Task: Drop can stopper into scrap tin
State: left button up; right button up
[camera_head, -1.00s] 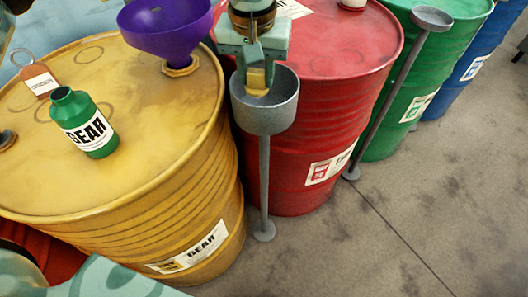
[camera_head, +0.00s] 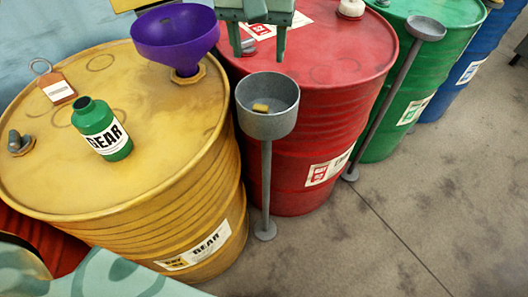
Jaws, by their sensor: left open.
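The small yellow stopper (camera_head: 261,108) lies inside the grey scrap tin (camera_head: 268,127), a round cup on a tall thin stand. My left gripper (camera_head: 259,42) is above and behind the tin in the picture, its fingers apart and empty. It does not touch the tin or the stopper. The green can (camera_head: 102,130) with a GEAR label stands on the yellow drum, its mouth uncovered. My right gripper is not in view.
A purple funnel (camera_head: 176,36) sits in the yellow drum's (camera_head: 180,190) opening. A tagged ring (camera_head: 56,88) lies on that drum. Red (camera_head: 310,95), green (camera_head: 395,110) and blue drums stand to the right. A second grey stand (camera_head: 426,28) is by the green drum. Floor at right is clear.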

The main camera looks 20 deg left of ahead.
pick_arm(q)
notch_tip(320, 180, up, 7)
jog(key=p, duration=0.2)
jog(key=shift+s, duration=0.4)
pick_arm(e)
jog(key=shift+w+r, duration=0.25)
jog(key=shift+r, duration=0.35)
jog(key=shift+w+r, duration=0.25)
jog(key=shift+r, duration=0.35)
